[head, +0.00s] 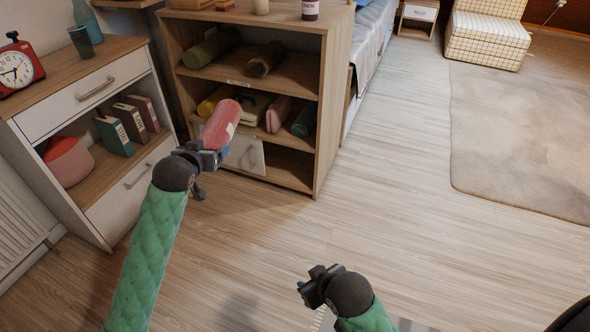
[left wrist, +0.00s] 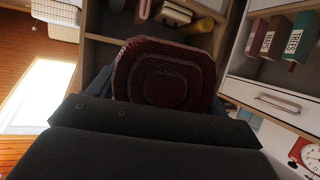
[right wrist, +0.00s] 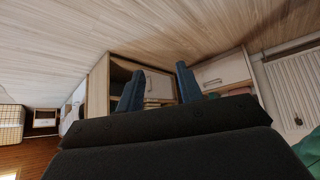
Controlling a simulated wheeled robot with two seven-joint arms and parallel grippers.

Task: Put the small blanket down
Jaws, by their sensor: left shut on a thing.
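The small blanket (head: 221,124) is a red-pink roll with a pale label. My left gripper (head: 205,155) is shut on its near end and holds it up in front of the open shelf unit (head: 325,110). In the left wrist view the rolled end of the blanket (left wrist: 165,78) fills the space between the fingers. In the head view the blanket hides part of the shelves; I cannot tell whether it touches them. My right gripper (head: 312,284) is low over the floor and empty. Its two blue fingers stand apart in the right wrist view (right wrist: 158,92).
The shelf unit holds several rolled textiles, green, yellow and pink. A white-fronted cabinet (head: 88,92) with books, a red clock (head: 17,68) and a blue bottle (head: 87,20) stands left. The floor (head: 400,190) on the right is clear up to a beige rug (head: 525,135).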

